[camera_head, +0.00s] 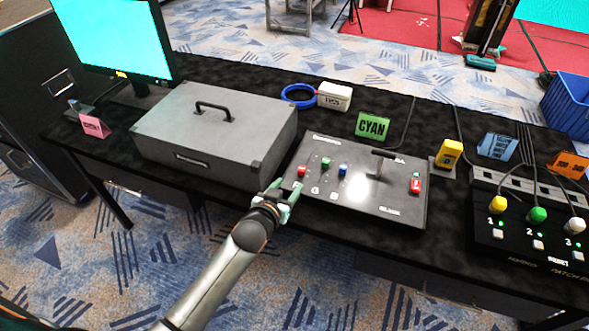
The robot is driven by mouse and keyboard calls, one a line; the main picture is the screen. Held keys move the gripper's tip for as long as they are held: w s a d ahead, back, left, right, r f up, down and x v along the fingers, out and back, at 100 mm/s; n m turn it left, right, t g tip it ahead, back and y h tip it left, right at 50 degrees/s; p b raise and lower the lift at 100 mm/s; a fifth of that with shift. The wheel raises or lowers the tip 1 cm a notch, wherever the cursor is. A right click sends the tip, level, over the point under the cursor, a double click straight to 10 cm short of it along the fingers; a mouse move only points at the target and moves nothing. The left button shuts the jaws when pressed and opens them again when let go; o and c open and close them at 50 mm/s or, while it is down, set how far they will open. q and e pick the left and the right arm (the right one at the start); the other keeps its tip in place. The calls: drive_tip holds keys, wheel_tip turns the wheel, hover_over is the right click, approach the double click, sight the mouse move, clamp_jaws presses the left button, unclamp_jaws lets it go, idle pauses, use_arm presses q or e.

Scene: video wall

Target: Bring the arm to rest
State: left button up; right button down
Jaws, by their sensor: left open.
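My left arm (222,268) reaches in from the bottom of the head view. Its left gripper (289,190) is open, with pale green fingers, at the left front edge of a dark control panel (390,208). The fingers are close to the red button (302,171); I cannot tell whether they touch the panel. Nothing shows between the fingers. The panel also has a green button (325,163), a blue button (342,170), a T-shaped lever (383,155) and a red switch (415,184). My right gripper is not in view.
A grey case (215,130) stands left of the panel on the black table (290,120). A cyan monitor (115,35) is behind it. A green CYAN card (373,126), yellow device (448,153) and patch panel (520,240) stand nearby. A blue crate (569,105) is far right.

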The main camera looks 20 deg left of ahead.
use_arm(q)
drive_tip(key=s+f+g, duration=0.1)
drive_tip(key=s+f, duration=0.3)
drive_tip(key=s, duration=0.4)
drive_tip(key=s+f+m+g+h, duration=0.1)
drive_tip(key=s+f, duration=0.2)
drive_tip(key=s, duration=0.5)
drive_tip(key=s+f+g, duration=0.2)
drive_tip(key=s+f, duration=0.2)
drive_tip(key=s, duration=0.5)
drive_tip(key=shift+d+f+h, duration=0.3)
drive_tip(key=shift+d+f, duration=0.05)
drive_tip(key=shift+d, duration=0.1)
